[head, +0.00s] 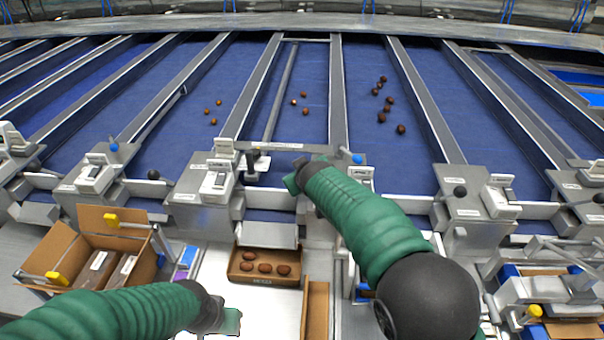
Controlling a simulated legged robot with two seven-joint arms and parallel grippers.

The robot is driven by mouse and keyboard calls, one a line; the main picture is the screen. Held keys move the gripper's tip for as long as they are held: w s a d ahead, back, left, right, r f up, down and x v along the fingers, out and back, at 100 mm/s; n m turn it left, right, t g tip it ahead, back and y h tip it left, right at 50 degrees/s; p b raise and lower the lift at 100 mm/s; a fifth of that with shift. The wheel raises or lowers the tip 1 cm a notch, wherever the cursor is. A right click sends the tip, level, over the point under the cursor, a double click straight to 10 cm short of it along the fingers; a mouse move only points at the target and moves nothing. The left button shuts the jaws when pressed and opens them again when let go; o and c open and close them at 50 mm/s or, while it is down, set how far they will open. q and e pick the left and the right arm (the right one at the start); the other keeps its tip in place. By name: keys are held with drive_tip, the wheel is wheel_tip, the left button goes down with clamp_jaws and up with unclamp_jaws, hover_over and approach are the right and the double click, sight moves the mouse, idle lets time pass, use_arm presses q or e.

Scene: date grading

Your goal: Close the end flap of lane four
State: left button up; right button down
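Several blue lanes run away from me between grey rails; I cannot read their numbers, so I cannot tell which is lane four. At the near end of the middle lane, a grey crossbar with a white label (281,147) sits higher than the white end bars of neighbouring lanes (408,205), and blue surface shows below it. A black lever (250,168) stands upright at this lane's left. My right gripper (291,184) is over the lane's near end, right of the lever and apart from it. My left gripper (232,321) is low over the white work surface. Finger gaps are unclear on both.
A brown tray of dates (235,272) sits below the middle lane. An open cardboard box (58,252) stands at left. Loose dates (382,117) lie on the lanes. Grey housings with black knobs (460,191) separate lane ends. Frames with yellow knobs (534,310) stand at right.

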drive_tip(key=shift+w+a+r, duration=0.1)
drive_tip(key=shift+a+r, duration=0.05)
drive_tip(key=shift+r, duration=0.3)
drive_tip(key=c, duration=1.3)
unclamp_jaws()
drive_tip(key=shift+o, duration=1.2)
drive_tip(key=shift+s, duration=0.2)
drive_tip(key=shift+f, duration=0.1)
